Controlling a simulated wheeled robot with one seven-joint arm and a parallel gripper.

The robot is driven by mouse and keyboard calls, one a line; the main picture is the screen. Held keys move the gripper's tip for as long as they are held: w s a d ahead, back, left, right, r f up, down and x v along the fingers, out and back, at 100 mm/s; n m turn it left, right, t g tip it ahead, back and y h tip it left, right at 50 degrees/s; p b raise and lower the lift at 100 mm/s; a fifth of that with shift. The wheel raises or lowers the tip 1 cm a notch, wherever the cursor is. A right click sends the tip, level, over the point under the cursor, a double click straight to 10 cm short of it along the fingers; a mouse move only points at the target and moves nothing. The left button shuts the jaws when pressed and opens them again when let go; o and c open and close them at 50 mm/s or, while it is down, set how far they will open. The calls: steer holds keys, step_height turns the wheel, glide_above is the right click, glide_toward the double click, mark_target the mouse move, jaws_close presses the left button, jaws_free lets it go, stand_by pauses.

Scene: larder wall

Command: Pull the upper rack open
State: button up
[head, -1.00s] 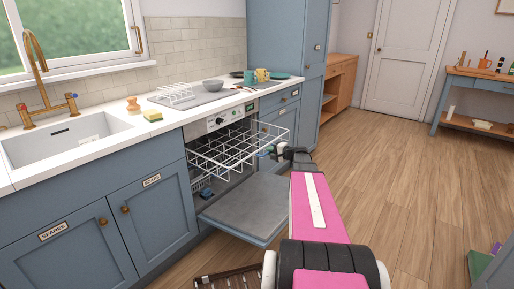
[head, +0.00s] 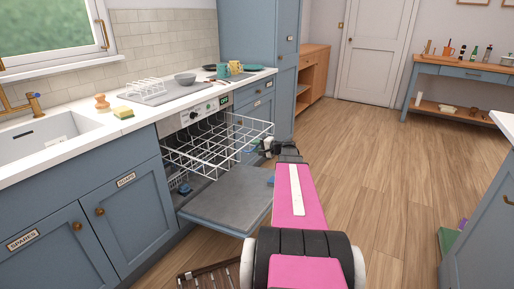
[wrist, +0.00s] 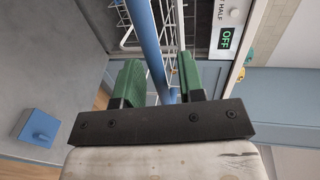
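The upper rack (head: 215,148) is a white wire rack that juts out of the dishwasher above its lowered grey door (head: 228,203). My gripper (head: 268,148) is at the rack's front right side in the head view; its fingers are too small to make out there. In the wrist view my gripper (wrist: 160,85) has its two green fingers on either side of a blue bar (wrist: 147,40), with narrow gaps showing. The bar runs beside the rack's white wires (wrist: 125,20). Whether the fingers touch it is hard to tell.
The dishwasher's control panel (wrist: 232,30) shows "OFF". A blue block (wrist: 38,128) sits on the grey door surface. A dark slatted object (head: 205,275) lies on the floor at the front. A blue cabinet (head: 485,200) stands at the right. Open wooden floor lies between.

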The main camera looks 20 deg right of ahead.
steer(key=v, duration=1.1)
steer(key=shift+w+a+f, duration=0.1)
stand_by(0.4)
steer(key=s+a+f+n+g+h, duration=0.3)
steer(key=s+a+f+g, duration=0.1)
steer(key=a, duration=0.6)
steer(key=s+a+f+n+g+h, duration=0.3)
steer(key=s+a+f+n+g, duration=0.1)
steer(key=a, duration=0.6)
steer(key=s+a+f+n+g+h, duration=0.3)
steer(key=s+a+f, duration=0.3)
steer(key=a, duration=0.4)
steer(key=shift+s+a+n+g, duration=0.4)
steer(key=shift+s+g, duration=0.15)
steer(key=shift+g, duration=0.25)
